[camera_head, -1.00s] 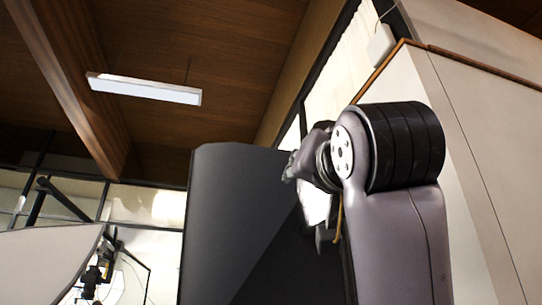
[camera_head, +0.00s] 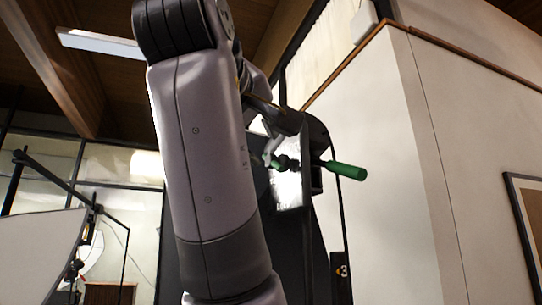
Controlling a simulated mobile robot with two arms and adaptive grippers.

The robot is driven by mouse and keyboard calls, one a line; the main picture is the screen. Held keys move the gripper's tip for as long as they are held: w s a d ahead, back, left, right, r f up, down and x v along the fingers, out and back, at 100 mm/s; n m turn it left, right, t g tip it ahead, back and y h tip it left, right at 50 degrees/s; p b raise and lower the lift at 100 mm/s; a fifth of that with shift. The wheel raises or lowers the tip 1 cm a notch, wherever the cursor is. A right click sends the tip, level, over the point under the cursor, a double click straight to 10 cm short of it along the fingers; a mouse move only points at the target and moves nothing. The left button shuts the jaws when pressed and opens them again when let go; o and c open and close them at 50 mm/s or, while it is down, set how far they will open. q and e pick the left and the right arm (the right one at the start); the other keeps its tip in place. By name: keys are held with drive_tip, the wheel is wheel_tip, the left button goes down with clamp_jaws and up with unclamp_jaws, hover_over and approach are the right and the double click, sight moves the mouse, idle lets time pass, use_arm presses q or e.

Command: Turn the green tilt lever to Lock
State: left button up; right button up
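The green tilt lever (camera_head: 345,170) sticks out to the right from the upper side of a dark stand or machine (camera_head: 315,255). Its handle is nearly level and tilts slightly down to the right. The markings for Lock cannot be read. My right arm rises through the middle of the view and bends over behind itself. My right gripper (camera_head: 276,152) is small and partly hidden beyond the forearm, left of the lever and apart from the green handle. Whether its fingers are open is not clear. My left gripper is not in view.
A pale wall or partition (camera_head: 375,150) with a wooden top edge stands right of the lever. A framed board (camera_head: 528,220) hangs at the far right. A white panel on a stand (camera_head: 40,250) is at the lower left. A ceiling lamp (camera_head: 100,43) is above.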

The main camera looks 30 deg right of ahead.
sight(276, 165)
drive_tip(key=p+x, duration=0.4)
drive_tip(key=x, duration=0.7)
drive_tip(key=shift+d+r+p, duration=0.1)
drive_tip(key=shift+d+p, duration=0.1)
drive_tip(key=shift+p, duration=0.1)
drive_tip(key=shift+w+d, duration=0.3)
drive_tip(key=shift+d, duration=0.05)
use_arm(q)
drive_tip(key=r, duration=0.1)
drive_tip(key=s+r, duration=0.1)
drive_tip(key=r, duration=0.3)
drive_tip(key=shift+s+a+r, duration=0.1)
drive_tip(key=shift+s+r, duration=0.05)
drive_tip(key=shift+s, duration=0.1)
use_arm(e)
drive_tip(key=shift+s+a, duration=0.1)
drive_tip(key=shift+c, duration=0.4)
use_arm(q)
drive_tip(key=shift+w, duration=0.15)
use_arm(e)
clamp_jaws()
